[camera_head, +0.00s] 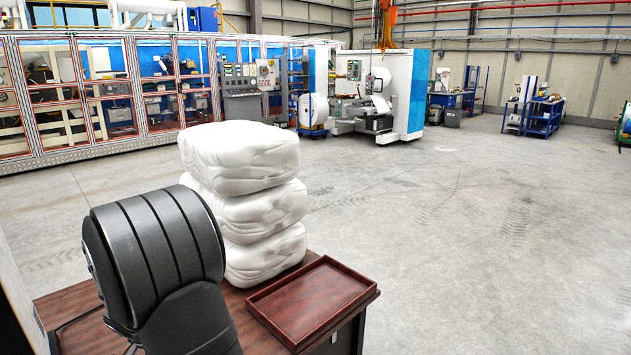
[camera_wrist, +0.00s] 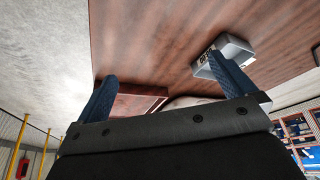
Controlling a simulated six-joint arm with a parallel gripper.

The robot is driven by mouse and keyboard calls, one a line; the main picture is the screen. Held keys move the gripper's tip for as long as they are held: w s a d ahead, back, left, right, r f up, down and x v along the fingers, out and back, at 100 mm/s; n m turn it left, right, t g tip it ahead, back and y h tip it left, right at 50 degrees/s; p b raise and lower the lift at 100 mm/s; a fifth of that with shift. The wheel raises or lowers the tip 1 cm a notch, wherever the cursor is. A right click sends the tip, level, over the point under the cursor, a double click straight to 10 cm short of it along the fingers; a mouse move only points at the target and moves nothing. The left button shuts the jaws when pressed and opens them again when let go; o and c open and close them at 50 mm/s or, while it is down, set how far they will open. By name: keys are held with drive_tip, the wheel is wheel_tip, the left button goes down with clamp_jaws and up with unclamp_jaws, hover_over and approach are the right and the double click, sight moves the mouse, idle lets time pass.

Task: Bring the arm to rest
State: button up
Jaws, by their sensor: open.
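My gripper (camera_wrist: 163,68) shows in the wrist view, with its two blue fingers spread wide apart and nothing seen between them. Beyond the fingers is the brown wooden table top (camera_wrist: 150,35). I cannot make out the gripper in the head view.
In the head view, a stack of white sacks (camera_head: 245,205) stands on the table beside an empty reddish-brown tray (camera_head: 315,295). In the wrist view, a grey box (camera_wrist: 236,47) shows near the right finger. Open concrete floor (camera_head: 480,230) lies right of the table.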

drive_tip(key=w+d+f+m+h, duration=0.1)
drive_tip(key=d+f+m, duration=0.1)
drive_tip(key=d+m, duration=0.2)
drive_tip(key=w+d+f+m+g+h, duration=0.1)
drive_tip(key=d+m, duration=0.3)
drive_tip(key=d, duration=0.5)
drive_tip(key=shift+w+d+f+g+h, duration=0.3)
drive_tip(key=shift+w+d+f+h, duration=0.1)
drive_tip(key=shift+w+f, duration=0.35)
drive_tip(key=shift+s+f, duration=0.1)
